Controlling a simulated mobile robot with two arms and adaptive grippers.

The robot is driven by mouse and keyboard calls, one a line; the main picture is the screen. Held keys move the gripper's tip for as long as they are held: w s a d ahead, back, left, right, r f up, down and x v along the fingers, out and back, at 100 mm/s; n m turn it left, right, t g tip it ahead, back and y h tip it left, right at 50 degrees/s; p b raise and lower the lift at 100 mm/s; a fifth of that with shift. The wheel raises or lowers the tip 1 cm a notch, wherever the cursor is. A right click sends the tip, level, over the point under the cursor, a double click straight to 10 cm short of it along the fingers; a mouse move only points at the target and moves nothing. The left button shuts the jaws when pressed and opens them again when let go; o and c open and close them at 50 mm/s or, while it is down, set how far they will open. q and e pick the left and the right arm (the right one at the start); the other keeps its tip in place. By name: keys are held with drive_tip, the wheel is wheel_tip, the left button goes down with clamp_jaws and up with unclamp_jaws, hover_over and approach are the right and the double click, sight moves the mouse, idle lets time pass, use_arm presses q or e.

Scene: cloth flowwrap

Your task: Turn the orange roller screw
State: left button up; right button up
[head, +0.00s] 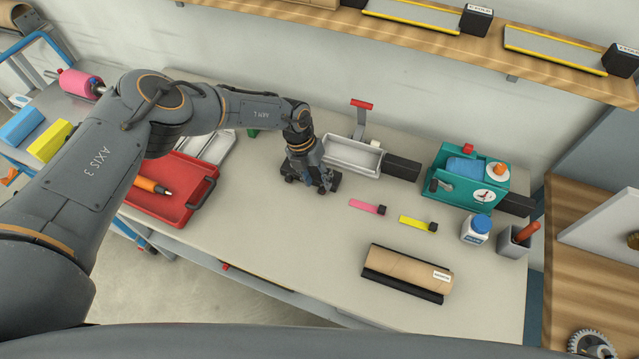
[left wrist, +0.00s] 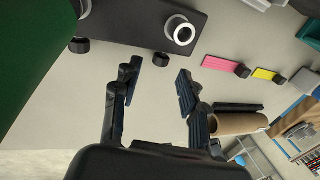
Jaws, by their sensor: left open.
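A teal machine (head: 462,182) stands at the right rear of the table, with a blue part on top and a white dial on its front. An orange knob (head: 501,169) with a pale collar sits on its right top; this is the only orange screw-like part I see there. My left gripper (head: 322,186) is at the table's middle, well left of the machine. In the left wrist view its two fingers (left wrist: 157,80) are apart with nothing between them. A dark low block with a pale ring (left wrist: 181,30) lies just beyond the fingertips. My right gripper is not in view.
A pink strip (head: 367,206), a yellow strip (head: 417,224), a brown roll (head: 408,269), a white bottle (head: 476,230) and a grey cup (head: 513,241) lie right of my gripper. A grey tray (head: 351,156) stands behind it, a red tray (head: 205,178) left. The front middle tabletop is clear.

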sight(321, 190)
use_arm(q)
drive_tip(key=shift+x, duration=1.65)
clamp_jaws()
